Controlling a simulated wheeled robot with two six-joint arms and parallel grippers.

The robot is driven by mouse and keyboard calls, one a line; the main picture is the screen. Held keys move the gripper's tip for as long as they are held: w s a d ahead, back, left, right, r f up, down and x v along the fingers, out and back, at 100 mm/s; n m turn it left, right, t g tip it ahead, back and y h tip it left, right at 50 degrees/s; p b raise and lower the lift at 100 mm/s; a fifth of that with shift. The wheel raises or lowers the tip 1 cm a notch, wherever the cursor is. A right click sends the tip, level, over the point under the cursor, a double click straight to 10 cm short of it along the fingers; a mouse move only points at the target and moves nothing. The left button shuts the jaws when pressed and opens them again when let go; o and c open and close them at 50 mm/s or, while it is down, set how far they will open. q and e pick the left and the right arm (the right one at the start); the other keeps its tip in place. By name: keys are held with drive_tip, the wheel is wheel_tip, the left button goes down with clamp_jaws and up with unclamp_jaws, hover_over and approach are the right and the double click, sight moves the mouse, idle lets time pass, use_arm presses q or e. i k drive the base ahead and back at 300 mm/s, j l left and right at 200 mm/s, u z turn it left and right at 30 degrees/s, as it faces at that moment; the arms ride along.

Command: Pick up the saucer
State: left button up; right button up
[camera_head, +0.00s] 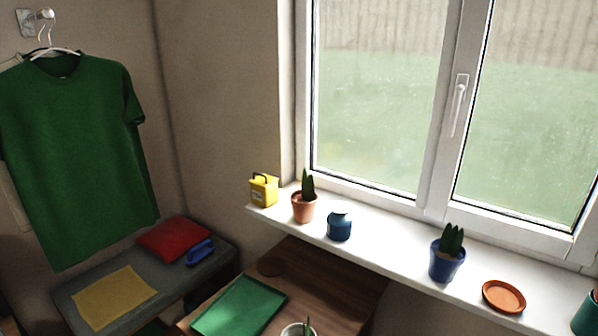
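An orange-brown saucer (503,296) lies flat on the white windowsill (400,255) at the right, between a blue plant pot and a teal object at the picture's right edge. It looks empty, and nothing covers it. Neither of my grippers shows in the head view.
The sill also holds a yellow container (263,191), a terracotta pot (304,208), a blue jar (340,226), a blue pot (447,264) and a teal object (588,314). The window (400,100) stands behind. Below are a wooden table (335,285) with a green tray (240,306) and a grey bench (75,291).

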sight(503, 298)
drive_tip(key=z, duration=1.3)
